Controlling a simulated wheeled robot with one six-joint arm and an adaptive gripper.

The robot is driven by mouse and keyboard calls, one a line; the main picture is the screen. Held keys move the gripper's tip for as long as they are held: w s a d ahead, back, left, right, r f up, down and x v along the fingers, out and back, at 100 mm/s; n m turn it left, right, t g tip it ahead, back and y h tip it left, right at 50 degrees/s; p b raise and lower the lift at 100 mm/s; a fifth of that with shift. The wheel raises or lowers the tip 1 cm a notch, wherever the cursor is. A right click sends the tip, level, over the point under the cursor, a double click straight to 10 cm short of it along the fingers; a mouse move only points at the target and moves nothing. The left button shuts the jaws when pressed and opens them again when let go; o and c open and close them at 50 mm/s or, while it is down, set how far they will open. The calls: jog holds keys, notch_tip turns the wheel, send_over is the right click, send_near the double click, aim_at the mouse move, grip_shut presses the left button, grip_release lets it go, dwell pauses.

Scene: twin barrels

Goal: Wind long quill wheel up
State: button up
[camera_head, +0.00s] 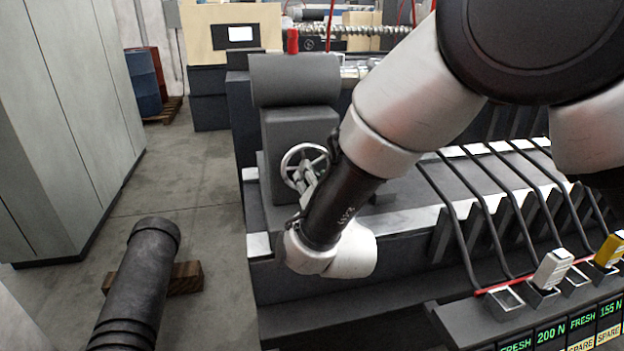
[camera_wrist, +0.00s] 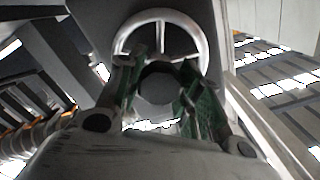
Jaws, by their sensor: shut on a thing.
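The quill wheel (camera_head: 302,147) is a silver spoked handwheel on the front of a dark grey machine head (camera_head: 292,130). My gripper (camera_head: 307,180) reaches in from the right and is at the lower right part of the wheel. In the wrist view the wheel (camera_wrist: 160,15) arches above and behind the fingers. My gripper's green-padded fingers (camera_wrist: 160,85) stand on both sides of a dark round piece at the wheel's middle. My gripper is shut on the wheel; the exact contact is partly hidden.
Below the arm, a dark rack (camera_head: 470,318) holds sockets, a white plug (camera_head: 553,268) and a yellow plug (camera_head: 609,250), with green labels and black cables. A black barrel (camera_head: 138,280) rests on a wooden block at lower left.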

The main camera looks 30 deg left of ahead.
jog(key=m, duration=0.4)
jog(key=shift+f+m, duration=0.1)
jog(key=shift+m, duration=0.2)
jog(key=m, duration=0.4)
jog(key=shift+m, duration=0.4)
jog(key=o, duration=1.1)
jog(key=shift+c, duration=0.2)
jog(key=shift+s, duration=0.1)
jog(key=v, duration=1.1)
jog(key=shift+s+d, duration=0.3)
